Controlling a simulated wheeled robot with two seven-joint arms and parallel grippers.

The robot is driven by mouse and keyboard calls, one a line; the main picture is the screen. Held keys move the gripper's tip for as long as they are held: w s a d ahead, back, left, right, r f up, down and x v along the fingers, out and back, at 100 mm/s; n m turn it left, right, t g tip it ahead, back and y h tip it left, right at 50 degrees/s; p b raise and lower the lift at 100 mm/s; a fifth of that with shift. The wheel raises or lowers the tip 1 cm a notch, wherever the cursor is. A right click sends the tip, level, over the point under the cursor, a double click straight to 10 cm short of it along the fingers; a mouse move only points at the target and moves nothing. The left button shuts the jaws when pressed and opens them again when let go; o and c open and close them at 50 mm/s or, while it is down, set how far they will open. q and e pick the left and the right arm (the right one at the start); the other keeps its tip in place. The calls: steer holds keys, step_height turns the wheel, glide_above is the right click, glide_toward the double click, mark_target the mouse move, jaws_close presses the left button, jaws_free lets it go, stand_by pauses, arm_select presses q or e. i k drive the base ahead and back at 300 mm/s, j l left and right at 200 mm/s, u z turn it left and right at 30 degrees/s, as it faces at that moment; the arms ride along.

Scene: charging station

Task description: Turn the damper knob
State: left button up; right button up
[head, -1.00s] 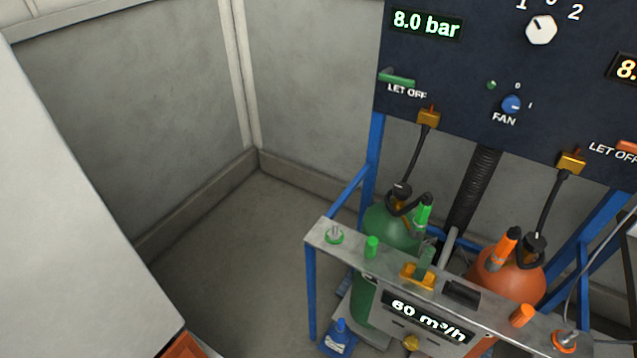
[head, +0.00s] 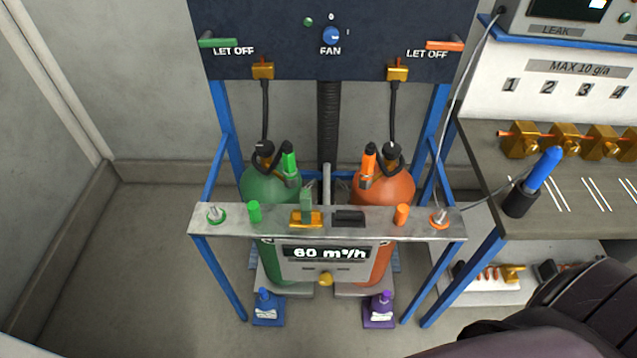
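No label naming a damper is readable. A small yellow knob (head: 325,279) sits on the front of the charging station, under the lit "60 m³/h" display (head: 326,253). A blue FAN knob (head: 331,35) is on the dark upper panel (head: 370,58), with a small green lamp beside it. Neither of my grippers is in view. A dark rounded part, which looks like my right arm, fills the lower right corner.
A green cylinder (head: 268,186) and an orange cylinder (head: 385,188) stand behind the metal rail (head: 370,232). A workbench (head: 480,190) stands at right. The floor at left is clear.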

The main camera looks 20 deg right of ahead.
mark_target(325, 279)
steer(key=z, duration=0.8)
